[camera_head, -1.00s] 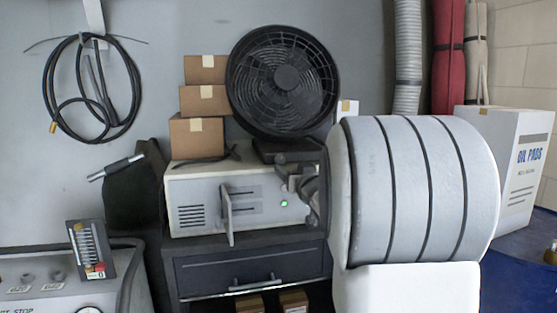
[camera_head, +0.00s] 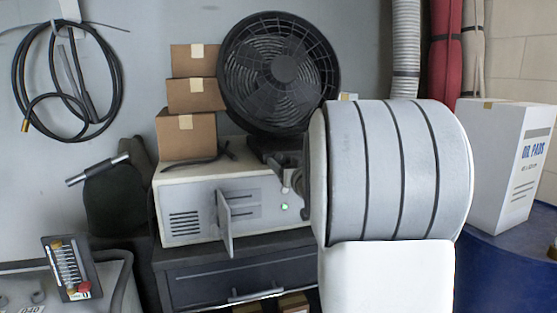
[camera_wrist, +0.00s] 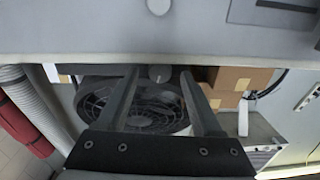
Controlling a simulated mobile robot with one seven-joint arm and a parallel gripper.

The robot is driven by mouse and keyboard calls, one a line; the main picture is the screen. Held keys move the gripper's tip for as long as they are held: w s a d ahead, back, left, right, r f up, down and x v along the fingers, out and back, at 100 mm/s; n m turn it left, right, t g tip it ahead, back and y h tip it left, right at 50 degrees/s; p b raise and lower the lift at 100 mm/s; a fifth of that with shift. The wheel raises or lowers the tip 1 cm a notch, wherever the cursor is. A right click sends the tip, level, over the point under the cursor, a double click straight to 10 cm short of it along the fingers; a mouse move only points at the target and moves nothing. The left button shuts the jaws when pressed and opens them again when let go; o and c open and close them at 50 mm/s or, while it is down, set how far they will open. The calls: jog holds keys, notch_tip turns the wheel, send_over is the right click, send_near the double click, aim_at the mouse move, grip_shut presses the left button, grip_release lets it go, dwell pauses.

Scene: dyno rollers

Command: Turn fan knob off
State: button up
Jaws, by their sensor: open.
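The black round fan (camera_head: 280,73) stands on the pale equipment box (camera_head: 190,207). A small green light (camera_head: 284,207) glows on the box front, with grey parts just above it beside my arm. Most of my gripper is hidden behind my arm's wide pale link in the head view. In the wrist view my gripper (camera_wrist: 160,75) is open, its two dark fingers apart with the fan (camera_wrist: 130,115) showing behind them. A round grey knob-like part (camera_wrist: 160,73) shows between the fingertips. Another pale round part (camera_wrist: 158,6) is on the grey surface beyond them. I cannot tell which is the fan knob.
Cardboard boxes (camera_head: 186,135) are stacked left of the fan. A thin flap (camera_head: 225,222) sticks out from the box front. A dark drawer cabinet (camera_head: 235,280) stands below. The white oil pads carton (camera_head: 505,165) is at right, and a black hose (camera_head: 65,75) hangs at left.

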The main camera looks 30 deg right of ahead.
jog(key=shift+w+d, duration=0.15)
jog(key=shift+w, duration=0.3)
jog(key=shift+c, duration=0.3)
grip_shut()
